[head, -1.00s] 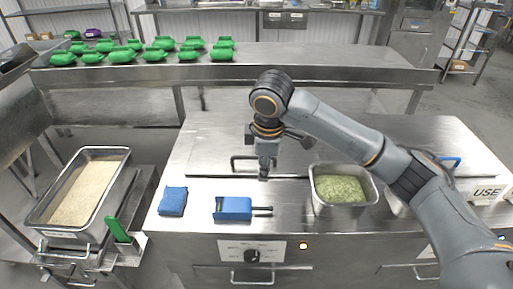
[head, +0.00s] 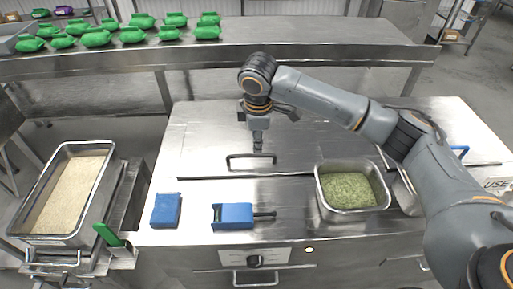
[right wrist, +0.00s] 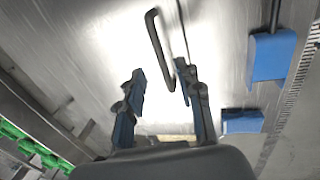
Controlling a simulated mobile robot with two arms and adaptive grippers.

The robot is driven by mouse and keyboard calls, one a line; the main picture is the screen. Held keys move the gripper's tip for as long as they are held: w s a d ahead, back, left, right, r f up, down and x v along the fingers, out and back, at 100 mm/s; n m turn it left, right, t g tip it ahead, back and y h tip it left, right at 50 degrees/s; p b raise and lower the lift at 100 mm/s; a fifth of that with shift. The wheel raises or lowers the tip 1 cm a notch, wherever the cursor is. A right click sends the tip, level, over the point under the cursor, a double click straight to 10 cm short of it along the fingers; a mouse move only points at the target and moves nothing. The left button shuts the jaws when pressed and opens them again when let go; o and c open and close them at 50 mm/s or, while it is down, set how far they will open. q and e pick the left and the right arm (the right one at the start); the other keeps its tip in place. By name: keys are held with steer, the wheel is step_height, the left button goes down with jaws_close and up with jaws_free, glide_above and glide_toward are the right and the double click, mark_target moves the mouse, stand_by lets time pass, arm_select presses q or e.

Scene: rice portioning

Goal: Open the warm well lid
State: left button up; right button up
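The warm well lid (head: 205,150) is a flat steel plate lying shut in the counter top. Its dark bar handle (head: 250,157) stands near the front edge; the handle also shows in the right wrist view (right wrist: 156,40), beyond the fingertips. My right gripper (head: 258,150) points down just over the handle in the head view. In the right wrist view its two blue-and-grey fingers (right wrist: 161,72) are apart, with nothing held between them. The handle appears ahead of the gap; I cannot tell the exact height between them. My left gripper is not in view.
A blue block (head: 166,210) and a blue tool with a dark handle (head: 233,216) lie in front of the lid. A steel pan of green food (head: 350,190) sits to the right. A rice pan (head: 65,195) stands left. Green packs (head: 97,38) line the back shelf.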

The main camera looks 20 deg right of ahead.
mark_target(257, 156)
steer(key=f, duration=0.1)
steer(key=w+f, duration=0.1)
steer(key=f, duration=0.1)
steer(key=shift+d+f, duration=0.1)
steer(key=shift+f, duration=0.2)
step_height(257, 156, down, 2)
steer(key=shift+w+f+p, duration=0.15)
steer(key=shift+f+p, duration=0.1)
steer(key=shift+p, duration=0.05)
steer(key=shift+f, duration=0.25)
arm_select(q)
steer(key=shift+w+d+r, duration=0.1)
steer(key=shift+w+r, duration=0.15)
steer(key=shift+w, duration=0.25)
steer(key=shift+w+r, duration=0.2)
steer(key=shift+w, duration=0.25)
arm_select(e)
jaws_close()
